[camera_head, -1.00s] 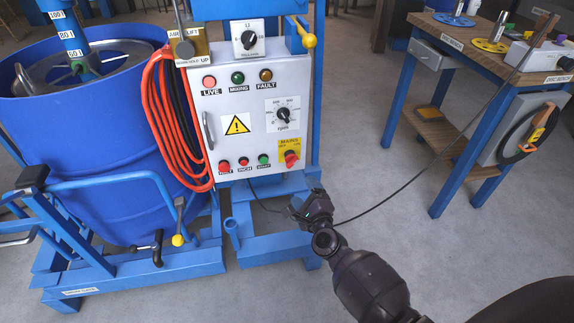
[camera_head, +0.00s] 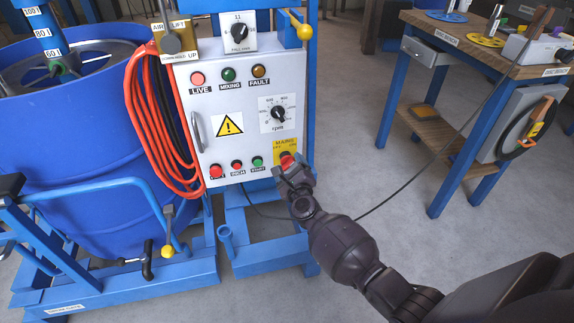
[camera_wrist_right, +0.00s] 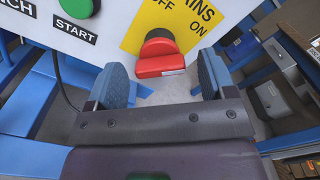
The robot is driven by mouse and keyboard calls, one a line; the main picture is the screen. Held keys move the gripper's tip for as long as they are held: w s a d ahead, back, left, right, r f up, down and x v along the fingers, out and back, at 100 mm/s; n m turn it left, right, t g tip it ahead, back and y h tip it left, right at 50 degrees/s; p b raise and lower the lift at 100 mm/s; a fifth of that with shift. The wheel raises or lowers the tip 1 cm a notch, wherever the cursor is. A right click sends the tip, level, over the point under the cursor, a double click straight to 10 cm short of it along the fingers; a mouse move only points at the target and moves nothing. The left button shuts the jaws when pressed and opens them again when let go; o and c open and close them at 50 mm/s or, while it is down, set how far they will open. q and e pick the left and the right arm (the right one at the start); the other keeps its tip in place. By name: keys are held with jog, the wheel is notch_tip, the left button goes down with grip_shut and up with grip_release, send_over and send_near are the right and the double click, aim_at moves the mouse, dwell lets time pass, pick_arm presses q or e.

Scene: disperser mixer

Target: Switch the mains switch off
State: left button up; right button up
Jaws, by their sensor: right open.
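The mains switch is a red rotary knob (camera_head: 287,160) on a yellow plate (camera_head: 279,147) at the lower right of the white control panel (camera_head: 206,130). In the right wrist view the red knob (camera_wrist_right: 160,55) lies just ahead of the fingertips, between them in the picture, with its handle bar roughly level. The plate (camera_wrist_right: 165,22) there reads OFF and ON. My right gripper (camera_wrist_right: 162,85) is open, with a blue-padded finger on each side and nothing held. In the head view the right gripper (camera_head: 292,178) is just below the knob and partly covers it. My left gripper is not in view.
A green START button (camera_wrist_right: 78,5) is left of the knob. Other buttons and lamps sit on the panel. Orange hose (camera_head: 150,130) hangs at its left, beside the blue drum (camera_head: 70,150). A workbench (camera_head: 480,45) stands to the right, with open floor between.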

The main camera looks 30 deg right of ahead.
jog(key=shift+x, duration=1)
jog(key=shift+c, duration=0.4)
jog(key=c, duration=0.9)
jog(key=shift+o, duration=0.2)
